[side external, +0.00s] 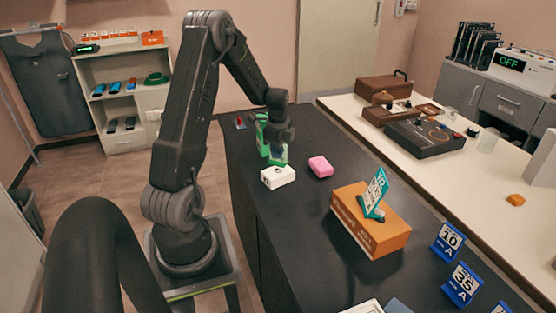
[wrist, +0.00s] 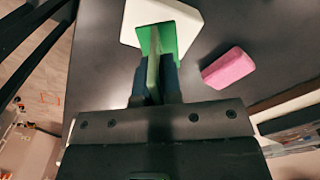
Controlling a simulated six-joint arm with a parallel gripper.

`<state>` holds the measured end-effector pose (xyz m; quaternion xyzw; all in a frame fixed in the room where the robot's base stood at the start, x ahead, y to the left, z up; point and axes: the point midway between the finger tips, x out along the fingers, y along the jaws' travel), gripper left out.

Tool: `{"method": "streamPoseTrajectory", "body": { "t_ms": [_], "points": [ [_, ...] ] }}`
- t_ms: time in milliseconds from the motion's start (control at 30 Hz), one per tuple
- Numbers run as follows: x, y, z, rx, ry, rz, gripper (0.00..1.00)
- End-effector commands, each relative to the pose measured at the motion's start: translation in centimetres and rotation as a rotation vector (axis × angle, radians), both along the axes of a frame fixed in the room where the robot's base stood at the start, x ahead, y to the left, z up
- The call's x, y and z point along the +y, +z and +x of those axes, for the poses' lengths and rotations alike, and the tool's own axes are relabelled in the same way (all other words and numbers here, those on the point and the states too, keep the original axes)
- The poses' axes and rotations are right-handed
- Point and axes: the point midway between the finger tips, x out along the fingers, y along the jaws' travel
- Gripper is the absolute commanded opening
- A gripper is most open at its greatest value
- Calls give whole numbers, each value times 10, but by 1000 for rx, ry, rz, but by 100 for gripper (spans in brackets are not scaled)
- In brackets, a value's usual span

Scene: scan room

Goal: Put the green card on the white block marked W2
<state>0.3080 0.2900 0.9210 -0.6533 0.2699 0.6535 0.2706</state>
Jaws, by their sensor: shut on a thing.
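The green card (wrist: 172,38) is upright between the fingers of my gripper (wrist: 156,72) in the wrist view. My gripper (side external: 277,146) is shut on it, and the card also shows in the side view (side external: 284,155). A white block (side external: 278,178) lies on the dark table below the card, and it also shows in the wrist view (wrist: 190,20). The card's lower edge is over or at the top of this block; I cannot tell whether they touch. Dark marks show on the block's side, but I cannot read them.
A pink block (side external: 320,167) lies right of the white block. An orange box (side external: 372,232) with a teal sign (side external: 375,190) stands nearer the camera. Blue number signs (side external: 447,243) stand at the right edge. The dark table between the pink block and the orange box is clear.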

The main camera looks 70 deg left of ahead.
Motion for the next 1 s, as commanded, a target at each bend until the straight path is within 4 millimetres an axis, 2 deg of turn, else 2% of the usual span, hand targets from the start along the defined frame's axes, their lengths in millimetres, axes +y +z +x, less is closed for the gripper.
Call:
{"method": "streamPoseTrajectory", "body": {
  "t_ms": [100,200,600,633,867,1000],
  "points": [
    [-1,-19,0,4,-1,-4,0],
    [-1,-28,0,1,-1,-1,0],
    [-1,-33,0,1,-1,-1,0],
    [-1,-32,0,1,-1,-1,8],
    [-1,-32,0,1,-1,-1,30],
    [-1,-32,0,1,-1,-1,31]
  ]
}}
